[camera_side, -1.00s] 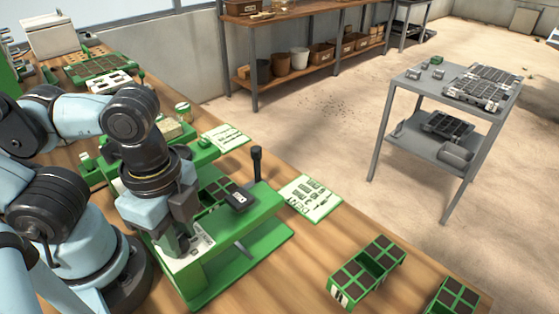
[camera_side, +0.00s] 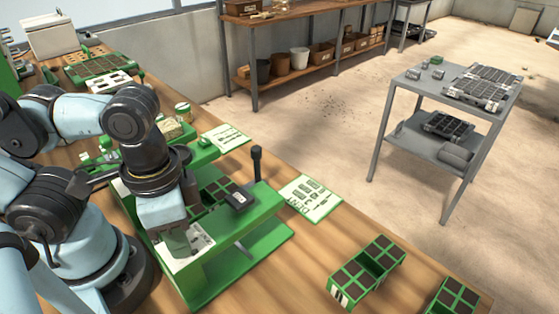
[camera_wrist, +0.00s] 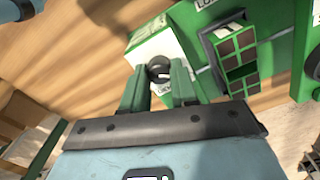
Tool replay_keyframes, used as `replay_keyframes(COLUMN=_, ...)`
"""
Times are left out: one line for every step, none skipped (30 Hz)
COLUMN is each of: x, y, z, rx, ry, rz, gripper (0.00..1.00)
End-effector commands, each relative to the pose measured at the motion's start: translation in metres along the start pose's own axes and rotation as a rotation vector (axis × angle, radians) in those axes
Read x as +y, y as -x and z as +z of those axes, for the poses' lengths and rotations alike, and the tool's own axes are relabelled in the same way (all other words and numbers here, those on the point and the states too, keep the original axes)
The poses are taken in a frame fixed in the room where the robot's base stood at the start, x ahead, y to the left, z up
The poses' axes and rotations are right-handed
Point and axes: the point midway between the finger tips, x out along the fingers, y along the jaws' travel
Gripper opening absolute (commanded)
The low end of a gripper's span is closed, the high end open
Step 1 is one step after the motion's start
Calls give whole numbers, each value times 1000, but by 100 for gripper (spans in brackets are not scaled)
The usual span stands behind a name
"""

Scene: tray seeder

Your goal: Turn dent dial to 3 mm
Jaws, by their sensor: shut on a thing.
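The dent dial (camera_wrist: 158,68) is a small dark round knob on the white scale plate (camera_wrist: 157,47) of the green seeder. My gripper (camera_wrist: 157,76) is shut on the dial, with one green finger on each side of it. In the side view my gripper (camera_side: 181,243) points down over the white plate (camera_side: 203,243) at the near left end of the green seeder (camera_side: 235,262), and the dial is hidden behind it. The dial's pointer and scale marks cannot be read in either view.
A printed card (camera_side: 310,198) and a green seed tray (camera_side: 366,272) lie to the right on the wooden bench.

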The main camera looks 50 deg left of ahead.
Motion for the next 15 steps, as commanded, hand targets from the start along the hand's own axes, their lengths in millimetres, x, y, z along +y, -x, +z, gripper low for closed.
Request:
replay_keyframes(x=0, y=0, z=0, rx=-1, ry=13, rz=0, gripper=0)
replay_keyframes(x=0, y=0, z=0, rx=-1, ry=20, rz=0, gripper=0)
replay_keyframes(x=0, y=1, z=0, rx=-1, ry=28, rz=0, gripper=0)
replay_keyframes(x=0, y=0, z=0, rx=-1, ry=32, rz=0, gripper=0)
replay_keyframes(x=0, y=1, z=0, rx=-1, ry=36, rz=0, gripper=0)
replay_keyframes(x=0, y=1, z=0, rx=-1, ry=40, rz=0, gripper=0)
replay_keyframes(x=0, y=1, z=0, rx=-1, ry=43, rz=0, gripper=0)
replay_keyframes(x=0, y=1, z=0, rx=-1, ry=45, rz=0, gripper=0)
replay_keyframes(x=0, y=1, z=0, rx=-1, ry=47, rz=0, gripper=0)
replay_keyframes(x=0, y=1, z=0, rx=-1, ry=47, rz=0, gripper=0)
replay_keyframes(x=0, y=1, z=0, rx=-1, ry=48, rz=0, gripper=0)
replay_keyframes(x=0, y=1, z=0, rx=-1, ry=48, rz=0, gripper=0)
replay_keyframes(x=0, y=1, z=0, rx=-1, ry=48, rz=0, gripper=0)
replay_keyframes(x=0, y=1, z=0, rx=-1, ry=48, rz=0, gripper=0)
replay_keyframes(x=0, y=1, z=0, rx=-1, ry=48, rz=0, gripper=0)
